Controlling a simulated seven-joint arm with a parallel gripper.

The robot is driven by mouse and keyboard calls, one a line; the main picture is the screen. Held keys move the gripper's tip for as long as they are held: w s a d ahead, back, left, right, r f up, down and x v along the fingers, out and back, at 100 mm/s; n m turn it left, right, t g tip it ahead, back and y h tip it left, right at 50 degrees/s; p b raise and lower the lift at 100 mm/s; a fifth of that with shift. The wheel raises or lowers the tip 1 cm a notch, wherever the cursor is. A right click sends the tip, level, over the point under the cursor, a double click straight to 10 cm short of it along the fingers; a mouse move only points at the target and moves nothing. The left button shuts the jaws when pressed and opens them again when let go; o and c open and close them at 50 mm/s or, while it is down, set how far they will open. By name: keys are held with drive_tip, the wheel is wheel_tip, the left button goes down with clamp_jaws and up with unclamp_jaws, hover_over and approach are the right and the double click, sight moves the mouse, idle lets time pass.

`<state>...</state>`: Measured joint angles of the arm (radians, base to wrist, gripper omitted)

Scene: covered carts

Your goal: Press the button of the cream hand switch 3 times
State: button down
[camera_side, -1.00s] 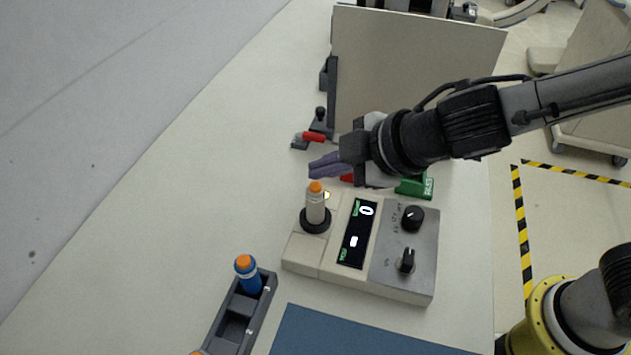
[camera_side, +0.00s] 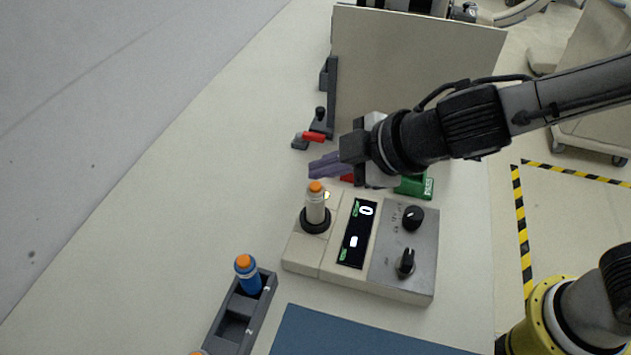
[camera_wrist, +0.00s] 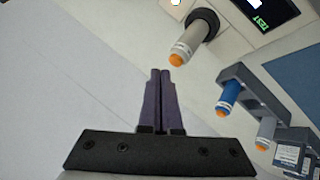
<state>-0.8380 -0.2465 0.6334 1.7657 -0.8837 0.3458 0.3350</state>
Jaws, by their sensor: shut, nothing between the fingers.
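The cream hand switch (camera_side: 315,208), with an orange button (camera_side: 316,186) on top, stands upright in the black ring holder of the control box (camera_side: 400,282). It also shows in the wrist view (camera_wrist: 190,40), with its orange button (camera_wrist: 176,60). My gripper (camera_side: 312,170) is shut and empty, its purple fingers just above and behind the button in the side view. In the wrist view the fingertips (camera_wrist: 160,72) are close to the button, left of it. I cannot tell whether they touch; a gap seems to show.
A blue hand switch (camera_side: 249,275) with an orange button stands in a dark rack (camera_side: 233,325) at the front. A grey panel (camera_side: 415,70) stands behind my gripper. A red-handled part (camera_side: 313,137) and a green box (camera_side: 415,186) lie near. The table's left is clear.

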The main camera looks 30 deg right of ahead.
idle(0.6)
drive_tip(key=shift+f, duration=0.45)
drive_tip(key=shift+f, duration=0.45)
idle(0.8)
drive_tip(key=shift+r, duration=0.85)
drive_tip(key=shift+r, duration=2.5)
idle(0.6)
